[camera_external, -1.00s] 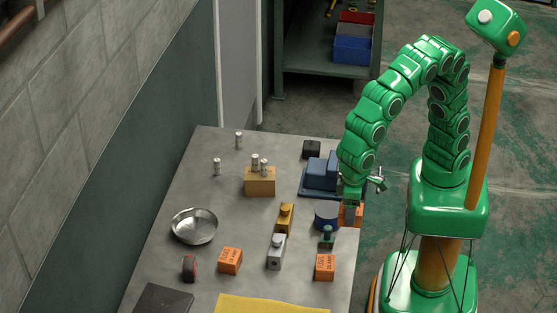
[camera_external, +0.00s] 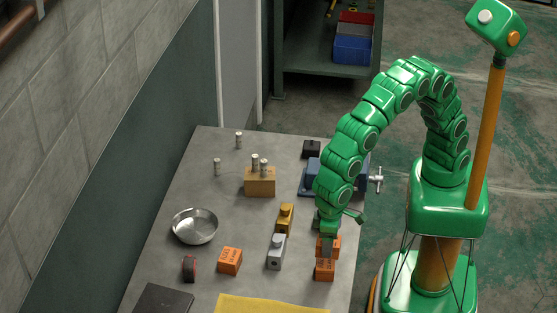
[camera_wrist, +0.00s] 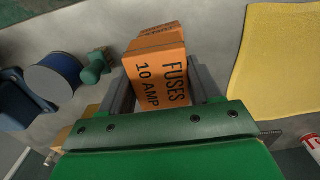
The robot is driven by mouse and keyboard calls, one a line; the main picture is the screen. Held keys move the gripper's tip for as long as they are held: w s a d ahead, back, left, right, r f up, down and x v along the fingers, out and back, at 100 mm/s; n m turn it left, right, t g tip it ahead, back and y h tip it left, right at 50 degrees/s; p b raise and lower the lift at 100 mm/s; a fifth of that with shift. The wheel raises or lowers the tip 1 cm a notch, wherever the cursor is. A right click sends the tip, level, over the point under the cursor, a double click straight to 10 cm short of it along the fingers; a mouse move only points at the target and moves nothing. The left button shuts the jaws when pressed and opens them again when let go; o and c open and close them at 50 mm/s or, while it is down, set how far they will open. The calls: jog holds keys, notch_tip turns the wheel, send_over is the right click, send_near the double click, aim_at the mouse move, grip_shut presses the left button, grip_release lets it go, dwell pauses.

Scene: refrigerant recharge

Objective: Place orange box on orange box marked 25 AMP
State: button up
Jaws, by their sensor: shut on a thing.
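My gripper (camera_external: 328,238) is shut on an orange box (camera_wrist: 160,84), whose face reads FUSES 10 AMP in the wrist view. The held box (camera_external: 329,250) is directly above a second orange box (camera_external: 324,272) near the table's right edge; I cannot tell whether the two touch. The lower box's marking is too small to read in the outside view. In the wrist view a second orange box (camera_wrist: 158,38) shows partly behind the held one, its print mostly hidden. A third orange box (camera_external: 230,261) stands on the table further left, its print unreadable.
A grey block (camera_external: 276,253) and a yellow block (camera_external: 285,218) stand left of my gripper. A yellow cloth (camera_external: 270,304) lies at the front. A metal bowl (camera_external: 194,226) and a wooden block with metal cylinders (camera_external: 259,183) are further left. A blue cylinder (camera_wrist: 54,76) is near the gripper.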

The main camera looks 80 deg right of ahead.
jog(key=shift+w+a+f, duration=0.15)
jog(key=shift+f, duration=0.15)
jog(key=shift+a+f, duration=0.1)
jog(key=shift+f, duration=1.35)
jog(key=shift+f, duration=0.2)
jog(key=o, duration=1.1)
jog(key=shift+r, duration=0.1)
notch_tip(320, 180, up, 12)
jog(key=shift+r, duration=0.1)
